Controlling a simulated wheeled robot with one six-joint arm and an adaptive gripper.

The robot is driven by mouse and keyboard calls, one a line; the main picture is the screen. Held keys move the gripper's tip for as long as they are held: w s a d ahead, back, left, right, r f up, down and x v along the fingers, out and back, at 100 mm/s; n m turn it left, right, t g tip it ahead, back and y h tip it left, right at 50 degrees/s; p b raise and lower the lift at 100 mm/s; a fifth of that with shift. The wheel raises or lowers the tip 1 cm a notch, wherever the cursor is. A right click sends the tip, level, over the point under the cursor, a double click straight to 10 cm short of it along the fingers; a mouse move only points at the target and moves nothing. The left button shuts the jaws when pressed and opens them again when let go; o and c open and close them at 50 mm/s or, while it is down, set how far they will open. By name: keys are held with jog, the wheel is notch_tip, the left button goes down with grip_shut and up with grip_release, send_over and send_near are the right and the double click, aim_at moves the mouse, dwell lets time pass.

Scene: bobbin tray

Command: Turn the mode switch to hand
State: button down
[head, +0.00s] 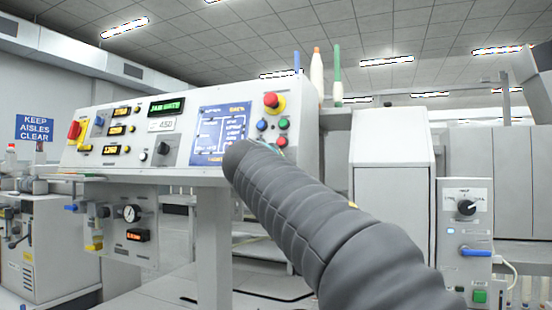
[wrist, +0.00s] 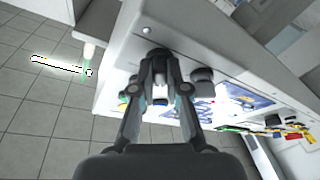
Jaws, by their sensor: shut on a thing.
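My gripper (wrist: 160,66) shows in the wrist view, its two dark fingers brought close together at the lower part of the white control console (wrist: 205,45). They are shut on a small part of the console, which looks like the mode switch; the fingers cover most of it, and I cannot read its setting. In the head view my grey arm reaches up to the right part of the console (head: 180,181), just below the blue screen (head: 222,125).
A red stop button (head: 271,100) with small coloured buttons sits right of the screen. A separate box with a black selector knob (head: 466,207) stands at the right. A dark knob (wrist: 203,75) is close beside my fingers.

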jog(key=shift+r+n+y+p, duration=0.15)
jog(key=shift+n+p, duration=0.2)
jog(key=shift+n, duration=0.3)
jog(key=shift+n+y+p, duration=0.15)
jog(key=shift+n+p, duration=0.15)
jog(key=shift+n, duration=0.35)
jog(key=c, duration=1.2)
grip_release()
jog(key=s, duration=0.8)
jog(key=s+a, duration=0.1)
jog(key=s, duration=0.3)
jog(key=shift+a, duration=0.1)
jog(key=shift+n, duration=0.3)
